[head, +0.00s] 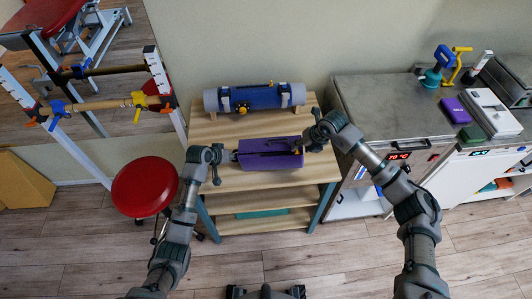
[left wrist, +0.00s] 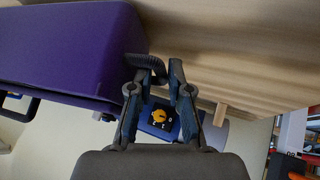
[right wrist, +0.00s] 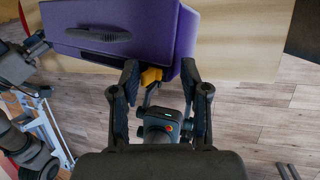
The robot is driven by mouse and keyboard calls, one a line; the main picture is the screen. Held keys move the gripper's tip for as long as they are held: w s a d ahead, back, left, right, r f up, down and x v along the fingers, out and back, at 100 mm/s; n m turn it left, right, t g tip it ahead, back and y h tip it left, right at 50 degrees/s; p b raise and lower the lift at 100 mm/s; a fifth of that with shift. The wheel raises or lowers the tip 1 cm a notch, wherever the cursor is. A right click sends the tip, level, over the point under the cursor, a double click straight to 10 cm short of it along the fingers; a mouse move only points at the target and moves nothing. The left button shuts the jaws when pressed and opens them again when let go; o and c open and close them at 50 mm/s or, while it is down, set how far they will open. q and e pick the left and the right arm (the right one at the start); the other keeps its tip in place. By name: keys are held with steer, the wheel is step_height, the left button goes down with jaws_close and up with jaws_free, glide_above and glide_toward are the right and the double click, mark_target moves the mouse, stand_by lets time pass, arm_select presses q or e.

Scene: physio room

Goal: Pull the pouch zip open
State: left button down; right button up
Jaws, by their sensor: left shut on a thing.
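The purple pouch (head: 262,160) lies on the top of the wooden shelf unit, with a dark slot or zip line along its upper face. My left gripper (head: 233,155) is at its left end, shut on a dark loop (left wrist: 150,65) that sticks out of the pouch's end. My right gripper (head: 303,146) is at the right end. In the right wrist view its fingers (right wrist: 160,75) are apart, with the yellow zip pull (right wrist: 151,76) between them, close to the left finger. Whether that finger touches the pull I cannot tell.
A blue and grey roll (head: 255,97) lies behind the pouch on the wooden shelf unit (head: 225,130). A red stool (head: 144,186) stands to the left. A metal counter (head: 385,100) with tools and small boxes stands to the right.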

arm_select(q)
steer(key=shift+s+f, duration=0.2)
steer(key=shift+f, duration=0.2)
arm_select(e)
steer(key=shift+d+r, duration=0.1)
steer(key=shift+r, duration=0.75)
arm_select(q)
steer(key=shift+d+r, duration=0.1)
steer(key=shift+d, duration=0.15)
arm_select(e)
steer(key=shift+d+r, duration=0.2)
steer(key=shift+r, duration=1.15)
arm_select(q)
steer(key=shift+w, duration=0.1)
arm_select(e)
steer(key=shift+a, duration=0.1)
arm_select(q)
steer(key=c, duration=1.2)
jaws_free()
steer(key=shift+a+r, duration=0.1)
steer(key=shift+r, duration=0.05)
steer(key=shift+c, duration=0.2)
steer(key=shift+r, duration=0.1)
